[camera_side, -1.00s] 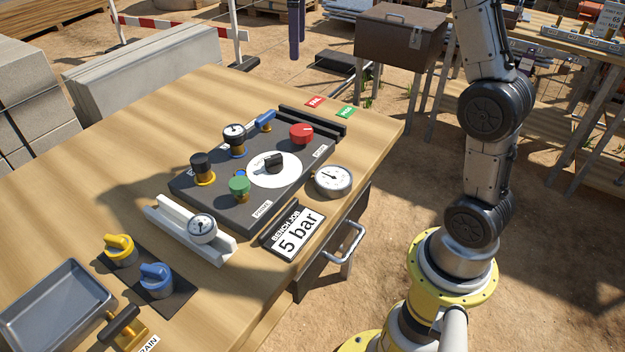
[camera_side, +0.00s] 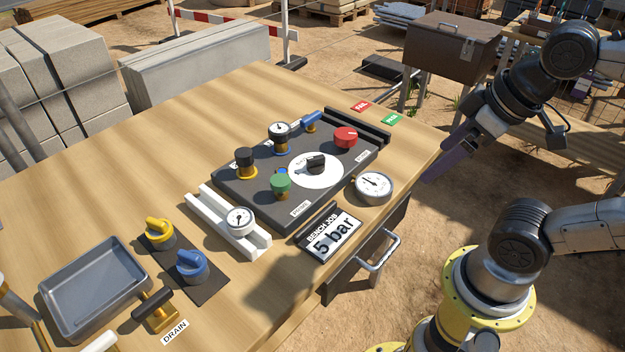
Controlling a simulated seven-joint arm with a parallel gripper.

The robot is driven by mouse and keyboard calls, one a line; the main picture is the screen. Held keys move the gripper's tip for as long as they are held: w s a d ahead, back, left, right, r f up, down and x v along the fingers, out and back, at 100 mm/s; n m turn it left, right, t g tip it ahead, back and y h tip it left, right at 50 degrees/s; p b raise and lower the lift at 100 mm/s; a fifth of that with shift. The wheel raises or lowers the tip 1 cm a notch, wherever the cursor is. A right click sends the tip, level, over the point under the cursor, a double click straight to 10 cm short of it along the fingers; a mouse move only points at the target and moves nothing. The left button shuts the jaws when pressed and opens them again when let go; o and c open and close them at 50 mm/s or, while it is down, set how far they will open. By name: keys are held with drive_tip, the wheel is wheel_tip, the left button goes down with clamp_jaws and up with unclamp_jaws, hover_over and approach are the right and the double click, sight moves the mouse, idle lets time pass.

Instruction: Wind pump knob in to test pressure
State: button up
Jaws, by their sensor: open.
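A dark panel (camera_side: 238,187) on the wooden bench carries several knobs: a black one with a yellow base (camera_side: 245,162), a green one (camera_side: 281,184), a red one (camera_side: 346,138) and a black selector (camera_side: 316,163) on a white disc. I cannot tell which is the pump knob; the small labels are hard to read. A gauge (camera_side: 374,187) lies at the panel's right and a small gauge (camera_side: 279,130) stands at its back. A sign (camera_side: 333,238) reads "BENCH JOB 5 bar". My gripper (camera_side: 445,160), with purple fingers, is open and empty beyond the bench's right edge, apart from every knob.
A white rail with a gauge (camera_side: 239,219), yellow (camera_side: 159,232) and blue (camera_side: 192,265) knobs, a grey tray (camera_side: 95,285) and a drain handle (camera_side: 155,308) occupy the front left. A drawer handle (camera_side: 379,251) sticks out below the bench edge. The bench's back left is clear.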

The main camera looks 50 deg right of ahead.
drive_tip(key=shift+w+f+m, duration=0.35)
drive_tip(key=shift+m, duration=0.25)
drive_tip(key=shift+c, duration=0.3)
idle(2.3)
